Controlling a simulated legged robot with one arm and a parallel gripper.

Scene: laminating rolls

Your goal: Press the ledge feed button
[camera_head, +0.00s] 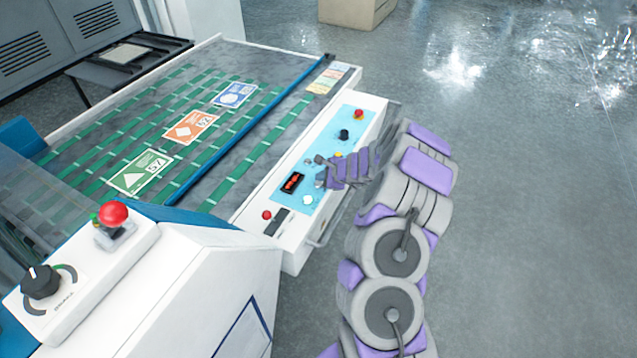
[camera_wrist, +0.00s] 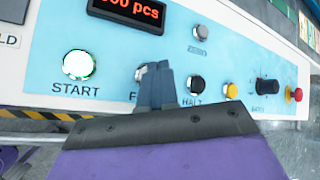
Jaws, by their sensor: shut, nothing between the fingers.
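The control panel is a light blue strip (camera_head: 329,141) on the white ledge of the machine; it also fills the wrist view (camera_wrist: 128,47). A round silver-grey button (camera_wrist: 140,76) sits right of the lit START button (camera_wrist: 77,65). Its label begins with F and the rest is hidden behind my gripper. My gripper (camera_wrist: 158,72) is shut and empty, with its fingertips in front of the panel, overlapping the right side of that button. I cannot tell whether they touch. In the head view my gripper (camera_head: 319,171) is over the panel beside the red-lit display (camera_head: 291,183).
The HALT button (camera_wrist: 196,85), a yellow button (camera_wrist: 230,90), a black knob (camera_wrist: 266,87) and a red button (camera_wrist: 294,94) lie to the right. A ZERO button (camera_wrist: 200,32) is above. Printed cards (camera_head: 191,127) lie on the belt. Floor to the right is clear.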

